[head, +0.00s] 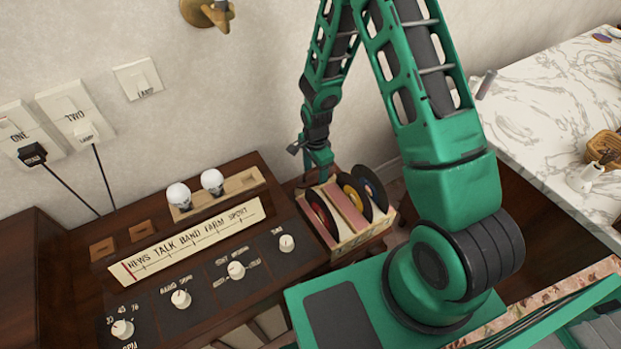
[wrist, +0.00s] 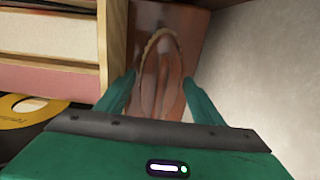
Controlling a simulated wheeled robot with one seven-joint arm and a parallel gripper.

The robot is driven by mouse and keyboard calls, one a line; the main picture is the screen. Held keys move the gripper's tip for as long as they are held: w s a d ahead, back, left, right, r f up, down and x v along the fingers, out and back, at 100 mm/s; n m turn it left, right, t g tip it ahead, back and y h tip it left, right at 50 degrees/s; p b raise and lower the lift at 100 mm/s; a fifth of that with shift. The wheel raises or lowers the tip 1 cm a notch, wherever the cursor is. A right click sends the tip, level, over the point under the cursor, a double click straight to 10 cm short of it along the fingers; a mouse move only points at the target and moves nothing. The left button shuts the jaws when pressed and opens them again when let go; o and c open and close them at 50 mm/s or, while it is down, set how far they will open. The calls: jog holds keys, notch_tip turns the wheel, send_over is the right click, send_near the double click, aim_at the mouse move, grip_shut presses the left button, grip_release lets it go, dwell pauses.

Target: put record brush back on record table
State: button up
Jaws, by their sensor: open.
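The record brush (wrist: 163,60) looks like a rounded brown wooden piece with a pale bristly edge. In the wrist view it is at the upper middle, on or just above a brown wooden surface (wrist: 189,18); I cannot tell whether they touch. My gripper (wrist: 160,88) is open, with one green finger on each side of the brush. In the head view my gripper (head: 312,174) reaches down behind the record crate (head: 350,242), near the wall. The brush is hidden there. The record table is mostly covered by the crate; its dark wooden edge (head: 377,238) shows at the right.
The crate holds several records and stands close left of the gripper in the wrist view, where its wooden side (wrist: 114,45) shows. The pale wall (wrist: 265,70) is close right. A wooden radio console (head: 190,262) with knobs stands left. A marble counter (head: 550,110) is at right.

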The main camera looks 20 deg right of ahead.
notch_tip(320, 180, up, 11)
jog(key=shift+d+r, duration=0.1)
jog(key=shift+r, duration=0.05)
jog(key=s+d+r+n+h, duration=0.1)
jog(key=s+d+r+n, duration=0.1)
jog(key=s+d+r, duration=0.5)
jog(key=s+d+r+n, duration=0.2)
jog(key=s+d+r, duration=0.2)
jog(key=d+r, duration=0.45)
jog(key=s+r+n, duration=0.2)
jog(key=s+r, duration=0.2)
jog(key=s, duration=0.5)
jog(key=s+r+n+y, duration=0.1)
jog(key=s+r+n, duration=0.2)
jog(key=s, duration=0.7)
jog(key=shift+s+d+r, duration=0.2)
jog(key=shift+d+r, duration=0.05)
jog(key=shift+r, duration=0.7)
